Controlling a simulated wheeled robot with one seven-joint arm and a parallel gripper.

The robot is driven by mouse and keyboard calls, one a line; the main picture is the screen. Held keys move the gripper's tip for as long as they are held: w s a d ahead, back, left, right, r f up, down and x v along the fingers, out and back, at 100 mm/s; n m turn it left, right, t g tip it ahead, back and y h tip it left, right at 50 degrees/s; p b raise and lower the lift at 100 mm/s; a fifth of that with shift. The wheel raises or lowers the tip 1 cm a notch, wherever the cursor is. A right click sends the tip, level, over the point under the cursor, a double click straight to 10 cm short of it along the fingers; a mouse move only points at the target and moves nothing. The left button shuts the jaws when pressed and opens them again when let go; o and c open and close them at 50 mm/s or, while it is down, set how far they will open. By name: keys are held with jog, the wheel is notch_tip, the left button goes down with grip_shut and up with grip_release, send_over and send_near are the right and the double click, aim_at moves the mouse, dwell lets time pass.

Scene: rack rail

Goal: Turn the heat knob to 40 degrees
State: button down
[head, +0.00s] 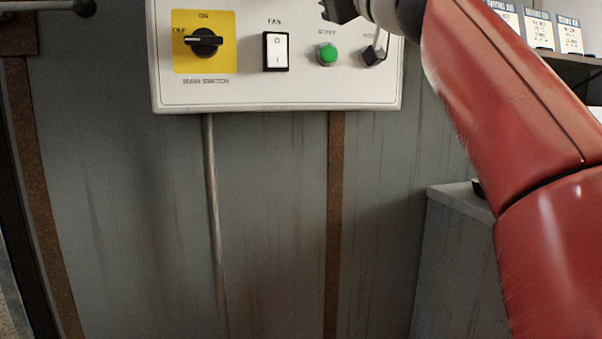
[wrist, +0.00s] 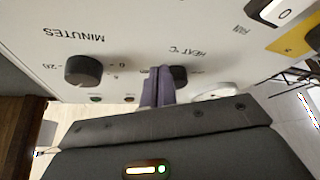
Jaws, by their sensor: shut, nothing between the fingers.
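The heat knob (wrist: 180,75) is a dark round knob under upside-down "HEAT °C" lettering in the wrist view. My gripper (wrist: 159,72) is shut, its two purple-grey fingers together and empty. The fingertips are in front of the knob's left side and hide part of it, its pointer and some scale marks. I cannot tell whether they touch it. In the head view only a dark part of my gripper shows at the top edge, and the heat knob is out of frame.
The minutes knob (wrist: 83,70) is left of my fingers in the wrist view.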

jog(key=s+b, duration=0.1)
jog(key=s, duration=0.1)
jog(key=s+d, duration=0.1)
jog(key=s+b, duration=0.1)
jog(key=s, duration=0.1)
jog(key=shift+s+d+b, duration=0.3)
jog(key=shift+s+d, duration=0.05)
jog(key=shift+d, duration=0.05)
